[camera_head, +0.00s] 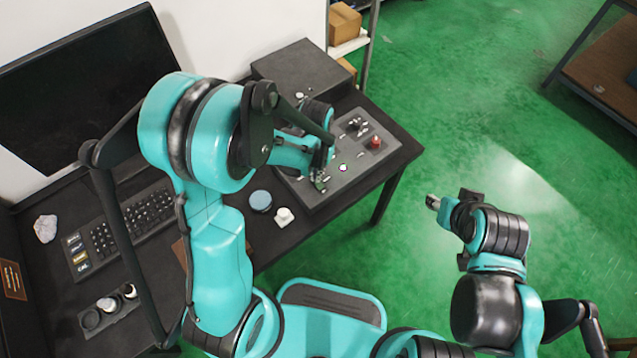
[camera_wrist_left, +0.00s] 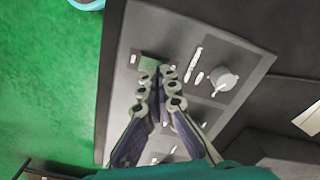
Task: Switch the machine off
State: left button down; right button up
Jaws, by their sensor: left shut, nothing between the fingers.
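The machine's grey control panel (camera_head: 345,185) lies on the dark desk, with a red button (camera_head: 376,142), a small white round part with a purple rim (camera_head: 343,168) and metal levers (camera_head: 357,125). My left gripper (camera_head: 322,180) is shut and empty, low over the near-left part of the panel. In the left wrist view, the gripper (camera_wrist_left: 162,75) points at a green square part (camera_wrist_left: 151,61) on the panel (camera_wrist_left: 125,90). The fingertips cover part of it; I cannot tell whether they touch it. My right gripper (camera_head: 434,202) hangs over the floor, away from the panel; its fingers are unclear.
A dark box (camera_head: 300,68) stands behind the panel. A keyboard (camera_head: 130,225), a blue-topped round part (camera_head: 260,200), a white part (camera_head: 284,217) and a tray with rings (camera_head: 110,308) lie to the left on the desk.

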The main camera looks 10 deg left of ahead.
pick_arm(q)
jog(key=shift+f+b, duration=0.6)
jog(key=shift+f, duration=0.1)
jog(key=shift+r, duration=0.1)
jog(key=shift+r+p, duration=2.65)
jog(key=shift+r, duration=0.8)
jog(key=s+a+r+t, duration=0.2)
jog(key=s+r, duration=0.3)
jog(key=r, duration=0.3)
jog(key=s+a+r+n+t, duration=0.1)
jog(key=s+a+r+t, duration=0.1)
jog(key=s+r+t, duration=0.3)
notch_tip(320, 180, up, 3)
jog(key=shift+s+a+n, duration=0.15)
jog(key=shift+a+n, duration=0.15)
jog(key=shift+a, duration=0.05)
